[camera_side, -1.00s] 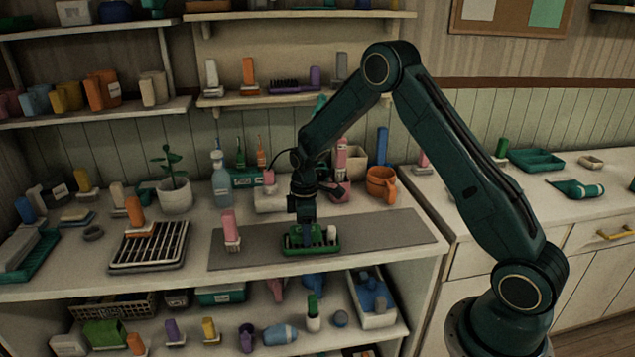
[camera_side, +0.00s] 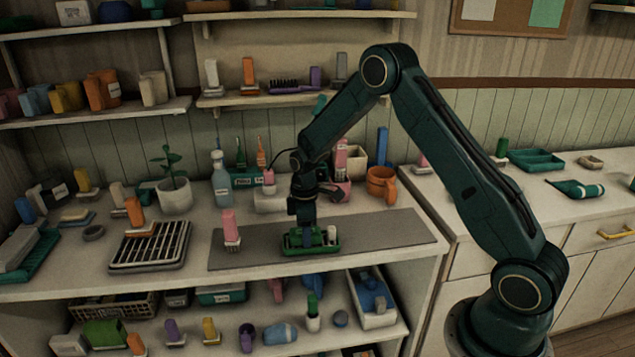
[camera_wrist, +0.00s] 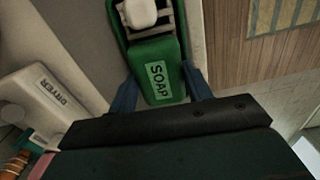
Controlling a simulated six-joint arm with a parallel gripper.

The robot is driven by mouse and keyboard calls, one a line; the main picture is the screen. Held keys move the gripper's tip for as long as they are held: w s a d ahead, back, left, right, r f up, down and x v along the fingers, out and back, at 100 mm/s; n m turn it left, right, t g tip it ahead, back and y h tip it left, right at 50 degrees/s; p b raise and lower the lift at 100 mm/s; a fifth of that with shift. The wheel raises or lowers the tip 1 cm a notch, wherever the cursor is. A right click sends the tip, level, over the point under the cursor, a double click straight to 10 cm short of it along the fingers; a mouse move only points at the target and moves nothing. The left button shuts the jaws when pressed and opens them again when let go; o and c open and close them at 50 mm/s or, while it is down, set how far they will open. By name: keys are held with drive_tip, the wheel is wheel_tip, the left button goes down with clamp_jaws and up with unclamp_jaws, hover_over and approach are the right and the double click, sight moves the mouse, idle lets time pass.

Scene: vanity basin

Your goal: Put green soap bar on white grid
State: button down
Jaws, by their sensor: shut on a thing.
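The green soap bar (camera_wrist: 162,72), with a pale SOAP label, lies in the green dish (camera_wrist: 112,22) in the wrist view. My gripper (camera_wrist: 160,96) is shut on it, with a blue finger on each side. In the side view my gripper (camera_side: 305,237) points down into the green dish (camera_side: 331,249), and the bar is mostly hidden there. A white piece (camera_wrist: 138,12) sits beside the bar on pale slats in the dish. A white grid (camera_side: 125,253) in a dark frame lies to the left on the counter, with an orange-topped brush (camera_side: 135,214) at its back.
A potted plant (camera_side: 174,195) and a spray bottle (camera_side: 220,182) stand behind. The mat is clear right of the dish.

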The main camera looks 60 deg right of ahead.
drive_tip(key=shift+f, duration=0.1)
drive_tip(key=c, duration=0.6)
unclamp_jaws()
drive_tip(key=shift+o, duration=0.2)
wheel_tip(320, 180, up, 14)
drive_tip(key=shift+f, duration=0.1)
idle(0.3)
